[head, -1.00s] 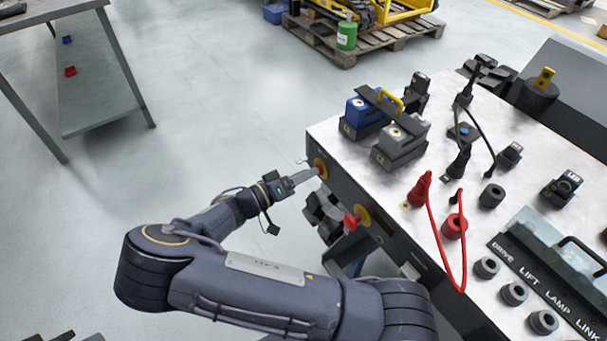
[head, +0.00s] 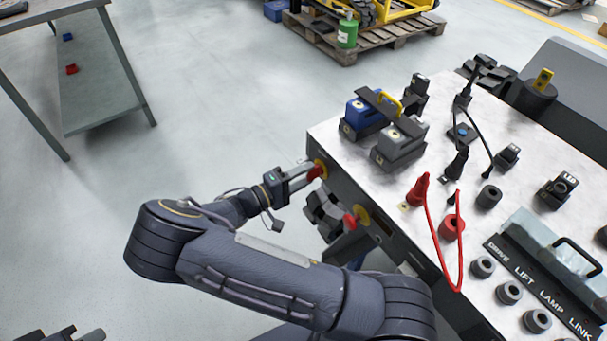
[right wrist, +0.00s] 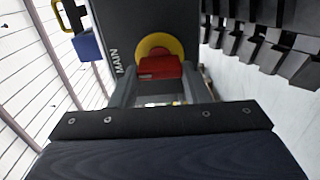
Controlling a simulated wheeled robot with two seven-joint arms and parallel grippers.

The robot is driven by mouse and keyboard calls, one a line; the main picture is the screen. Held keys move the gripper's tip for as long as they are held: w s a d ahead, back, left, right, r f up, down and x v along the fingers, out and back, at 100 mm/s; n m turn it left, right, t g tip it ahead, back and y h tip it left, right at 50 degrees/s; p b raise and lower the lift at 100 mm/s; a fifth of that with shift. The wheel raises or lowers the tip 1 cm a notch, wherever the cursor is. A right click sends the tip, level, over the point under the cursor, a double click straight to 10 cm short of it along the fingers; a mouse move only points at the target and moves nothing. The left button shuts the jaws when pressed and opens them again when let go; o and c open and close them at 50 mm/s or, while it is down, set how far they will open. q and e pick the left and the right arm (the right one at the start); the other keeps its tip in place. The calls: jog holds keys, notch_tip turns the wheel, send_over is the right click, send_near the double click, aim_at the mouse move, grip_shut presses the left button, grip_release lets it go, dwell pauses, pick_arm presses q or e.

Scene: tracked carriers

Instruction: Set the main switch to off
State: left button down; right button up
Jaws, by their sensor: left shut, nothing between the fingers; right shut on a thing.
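The main switch is a red handle (head: 316,173) on a yellow disc, on the bench's front panel at its far left corner. In the right wrist view the red handle (right wrist: 159,67) sits before its yellow disc, beside lettering that reads MAIN. My right gripper (head: 312,175) is shut on the handle, one finger on each side; its fingers also show in the right wrist view (right wrist: 160,85). The handle's exact pointing is hard to read. My left gripper (head: 62,334) shows only partly at the bottom left edge, shut and empty, far from the bench.
A second red knob (head: 351,220) on a yellow disc sits further along the same panel. Blue and grey connectors (head: 398,143), plugs, and a red cable (head: 432,245) stand on the bench top (head: 330,132). The floor left of the bench is clear up to a grey table (head: 105,100).

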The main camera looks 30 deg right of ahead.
dwell(0.5)
jog(key=o, duration=1)
jog(key=shift+a, duration=0.15)
jog(key=a, duration=0.7)
jog(key=shift+s+a, duration=0.3)
jog(key=shift+s, duration=0.05)
jog(key=shift+d, duration=0.1)
